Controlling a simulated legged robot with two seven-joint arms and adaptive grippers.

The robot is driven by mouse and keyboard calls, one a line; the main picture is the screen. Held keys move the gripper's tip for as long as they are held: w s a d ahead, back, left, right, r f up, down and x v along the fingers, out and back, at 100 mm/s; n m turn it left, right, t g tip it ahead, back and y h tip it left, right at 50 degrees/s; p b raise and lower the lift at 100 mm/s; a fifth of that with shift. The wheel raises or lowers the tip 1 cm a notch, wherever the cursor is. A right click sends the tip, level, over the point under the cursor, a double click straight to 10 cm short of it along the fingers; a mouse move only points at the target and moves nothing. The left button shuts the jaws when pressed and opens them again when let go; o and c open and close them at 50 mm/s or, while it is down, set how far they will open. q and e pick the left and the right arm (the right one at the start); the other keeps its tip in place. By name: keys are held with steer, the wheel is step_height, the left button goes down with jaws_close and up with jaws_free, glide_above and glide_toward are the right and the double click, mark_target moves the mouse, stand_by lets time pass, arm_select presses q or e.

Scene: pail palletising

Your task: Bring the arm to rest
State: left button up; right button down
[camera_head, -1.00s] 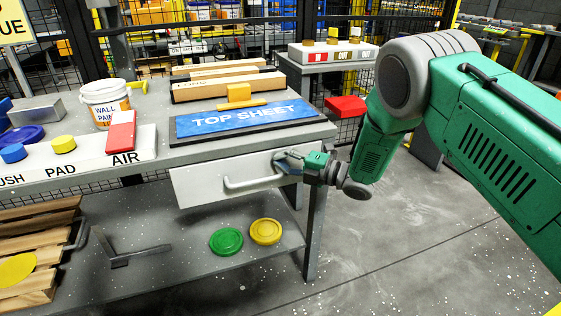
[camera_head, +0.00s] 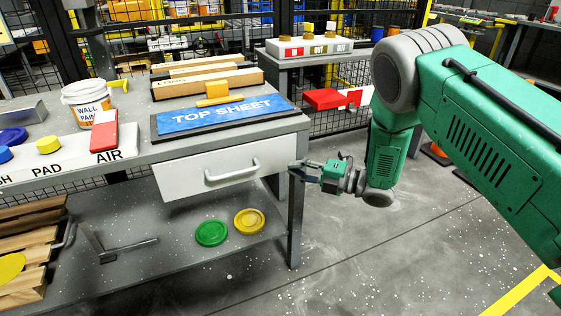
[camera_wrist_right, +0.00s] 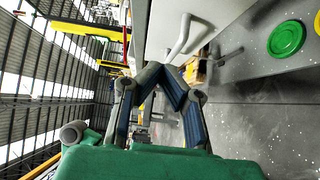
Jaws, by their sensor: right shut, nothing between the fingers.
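My right gripper (camera_head: 297,170) is shut and empty, in front of the bench's right front leg. It is right of the drawer handle (camera_head: 235,174) and apart from it. In the right wrist view, the fingertips of the gripper (camera_wrist_right: 165,70) meet below the handle (camera_wrist_right: 184,40). The white drawer (camera_head: 180,182) hangs under the bench top; whether it is fully closed I cannot tell. My left gripper is not in view.
The grey bench (camera_head: 278,127) bears a blue TOP SHEET board (camera_head: 190,120), a wall paint pail (camera_head: 88,110) and a button panel (camera_head: 120,157). Green (camera_head: 211,233) and yellow (camera_head: 249,221) lids lie on the lower shelf.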

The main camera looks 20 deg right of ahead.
steer(key=s+f+m+g+h+p, duration=0.3)
steer(key=s+f+m+h+p, duration=0.3)
steer(key=s+f+m+h, duration=0.65)
steer(key=s+d+r+m+g+p, duration=0.1)
steer(key=s+m+g, duration=0.3)
steer(key=s, duration=0.9)
steer(key=s+d+r+m+g+p, duration=0.1)
steer(key=s+m+g+p, duration=0.2)
steer(key=s+m, duration=0.7)
steer(key=s+g+h, duration=0.1)
steer(key=s, duration=0.3)
steer(key=shift+s, duration=0.15)
